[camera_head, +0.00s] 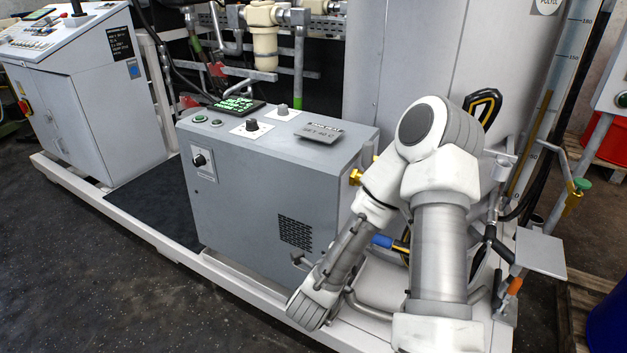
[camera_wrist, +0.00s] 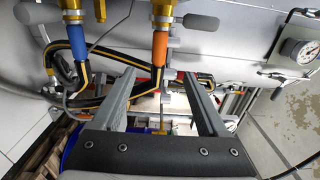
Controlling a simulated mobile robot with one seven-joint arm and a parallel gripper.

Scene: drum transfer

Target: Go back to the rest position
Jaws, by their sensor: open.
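My gripper (camera_wrist: 160,100) shows in the wrist view with its two grey fingers spread wide apart. It is open, and nothing is held between the fingers. In the head view my arm is folded in front of the machine, and the gripper itself cannot be made out there. Beyond the fingers in the wrist view are a blue-sleeved hose fitting (camera_wrist: 77,42) and an orange-sleeved hose fitting (camera_wrist: 160,47), with black and yellow hoses. I cannot tell whether the fingers touch any hose.
A grey control cabinet (camera_head: 262,185) stands left of my arm on a white base frame (camera_head: 120,215). A larger console (camera_head: 75,100) is at the far left. A small plate (camera_head: 540,253) and a blue drum (camera_head: 610,320) are at the right. The dark floor (camera_head: 60,270) at front left is clear.

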